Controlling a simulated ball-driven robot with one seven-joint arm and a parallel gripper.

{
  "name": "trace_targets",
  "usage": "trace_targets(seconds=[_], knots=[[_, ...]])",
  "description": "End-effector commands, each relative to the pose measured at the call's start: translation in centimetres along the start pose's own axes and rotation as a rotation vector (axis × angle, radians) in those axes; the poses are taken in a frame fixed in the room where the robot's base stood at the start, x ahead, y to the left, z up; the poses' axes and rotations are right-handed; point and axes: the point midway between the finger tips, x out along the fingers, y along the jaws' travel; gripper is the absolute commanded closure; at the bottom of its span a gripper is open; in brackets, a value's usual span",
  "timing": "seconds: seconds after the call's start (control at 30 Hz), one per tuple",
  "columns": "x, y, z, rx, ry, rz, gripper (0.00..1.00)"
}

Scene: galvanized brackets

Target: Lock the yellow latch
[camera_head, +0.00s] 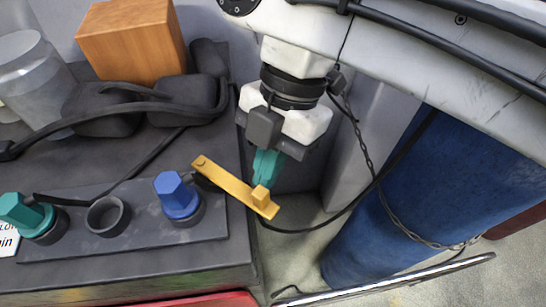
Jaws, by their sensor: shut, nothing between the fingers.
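The yellow latch (229,184) is a flat bar at the right end of the dark panel. It slants from upper left to lower right, and its outer end, with a small raised block, reaches past the edge of the bench. My gripper (266,180) has teal fingers pointing down. The fingers are shut with nothing between them. The fingertips are just behind the raised block at the latch's outer end; I cannot tell whether they touch it. The latch's mount is partly hidden behind the bar.
The panel (130,256) carries a blue knob (178,197), an empty ring (107,216) and a teal knob (28,217). Ear defenders (141,101), a wooden block (131,40) and a grey jar (33,70) stand behind. A chained blue cylinder (392,210) is on the right.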

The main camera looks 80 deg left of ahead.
Motion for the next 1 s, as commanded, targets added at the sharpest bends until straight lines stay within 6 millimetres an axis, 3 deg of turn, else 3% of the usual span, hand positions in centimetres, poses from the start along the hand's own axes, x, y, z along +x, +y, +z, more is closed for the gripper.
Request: trace_targets(seconds=[0.57,1.0], knots=[[0.4,-0.5,-1.2,0.227,0.003,0.095,1.0],[1.7,-0.9,-4.6,0.531,0.006,0.217,1.0]])
